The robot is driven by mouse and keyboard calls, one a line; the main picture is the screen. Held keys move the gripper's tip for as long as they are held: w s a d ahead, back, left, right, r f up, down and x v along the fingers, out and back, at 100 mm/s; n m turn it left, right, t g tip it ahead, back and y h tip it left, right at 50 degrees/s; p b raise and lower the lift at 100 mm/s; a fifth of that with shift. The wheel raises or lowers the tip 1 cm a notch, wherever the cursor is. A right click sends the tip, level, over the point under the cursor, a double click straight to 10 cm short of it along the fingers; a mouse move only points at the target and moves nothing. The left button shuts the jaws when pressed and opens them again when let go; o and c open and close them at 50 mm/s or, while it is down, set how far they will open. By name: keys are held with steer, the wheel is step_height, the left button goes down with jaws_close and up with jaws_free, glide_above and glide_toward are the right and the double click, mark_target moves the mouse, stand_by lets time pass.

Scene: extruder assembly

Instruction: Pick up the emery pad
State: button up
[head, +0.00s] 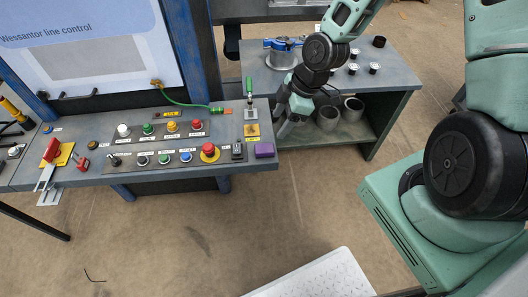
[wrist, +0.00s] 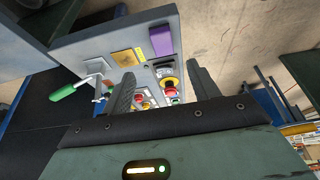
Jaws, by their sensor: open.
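A purple block (head: 264,150), which I take to be the emery pad, lies at the right front corner of the control desk. It also shows in the wrist view (wrist: 161,41), beyond and above the fingertips. My gripper (head: 282,122) is just past the desk's right edge, above and to the right of the block in the head view. In the wrist view my gripper (wrist: 163,85) has its two fingers apart with nothing held between them. The fingers and the block are not touching.
The control desk (head: 85,178) carries several buttons, a red emergency stop (head: 208,150) and a green-handled lever (head: 249,88) near the block. A grey table (head: 394,79) with a blue clamp-like part (head: 283,44) stands behind my gripper. Floor in front is mostly clear.

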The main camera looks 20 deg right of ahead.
glide_above(265, 148)
steer(key=d, duration=0.3)
steer(key=f, duration=0.5)
steer(key=shift+s+a, duration=0.1)
steer(key=shift+a, duration=0.15)
steer(key=shift+s+x, duration=0.15)
steer(key=shift+x, duration=1.2)
steer(key=shift+s+x, duration=0.15)
steer(key=shift+x, duration=1.2)
steer(key=c, duration=1.1)
steer(key=shift+c, duration=0.2)
steer(key=shift+r, duration=0.1)
step_height(265, 148, up, 10)
